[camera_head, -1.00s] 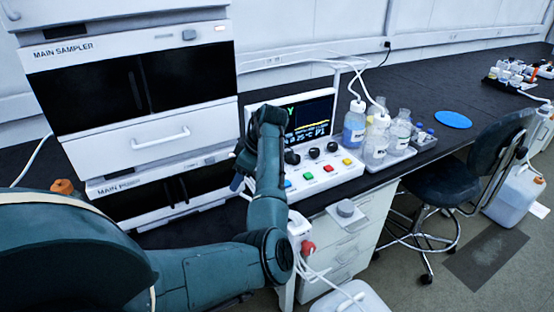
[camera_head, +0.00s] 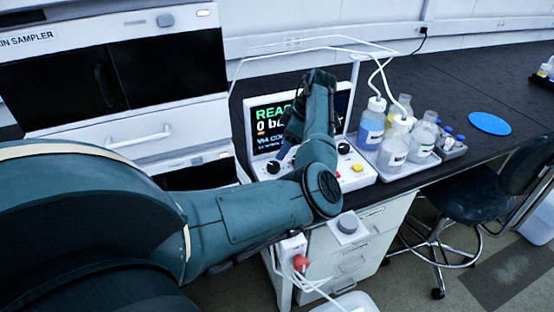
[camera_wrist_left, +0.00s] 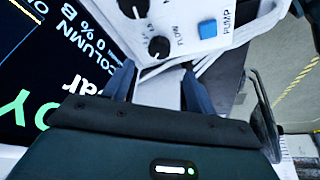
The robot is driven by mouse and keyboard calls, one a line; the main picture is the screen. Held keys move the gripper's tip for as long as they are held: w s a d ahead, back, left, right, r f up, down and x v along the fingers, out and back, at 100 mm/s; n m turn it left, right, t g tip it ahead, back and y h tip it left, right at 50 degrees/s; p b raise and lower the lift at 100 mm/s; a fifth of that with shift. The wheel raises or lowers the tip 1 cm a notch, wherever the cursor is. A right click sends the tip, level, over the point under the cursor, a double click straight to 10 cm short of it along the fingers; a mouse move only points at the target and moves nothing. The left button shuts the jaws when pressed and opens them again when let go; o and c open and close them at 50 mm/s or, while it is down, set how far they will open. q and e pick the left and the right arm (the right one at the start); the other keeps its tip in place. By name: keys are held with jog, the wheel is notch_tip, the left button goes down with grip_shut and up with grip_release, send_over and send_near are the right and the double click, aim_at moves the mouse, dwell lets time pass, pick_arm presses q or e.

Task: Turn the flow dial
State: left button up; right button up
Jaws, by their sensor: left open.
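In the left wrist view, a round black dial (camera_wrist_left: 159,47) with a white mark sits on the white panel, with the word FLOW printed beside it. My left gripper (camera_wrist_left: 157,72) is open; its two dark blue fingers lie apart just short of this dial, with nothing between them. A second black dial (camera_wrist_left: 132,8) lies farther off. In the head view, my left gripper (camera_head: 285,153) is mostly hidden behind my arm at the white console (camera_head: 355,180). Two black dials (camera_head: 273,167) (camera_head: 343,148) show either side of the arm; I cannot tell there which is FLOW. My right gripper is out of view.
A blue PUMP button (camera_wrist_left: 208,28) is close to the FLOW dial. The console's lit screen (camera_head: 265,118) stands behind the gripper. Bottles with tubing (camera_head: 371,125) stand right of the console, and the white sampler stack (camera_head: 130,128) is on the left.

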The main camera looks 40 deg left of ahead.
aim_at(274, 165)
pick_arm(q)
jog(key=x, duration=0.7)
jog(key=shift+a+f, duration=0.1)
jog(key=shift+f, duration=0.25)
jog(key=shift+c, duration=0.4)
jog(key=c, duration=0.9)
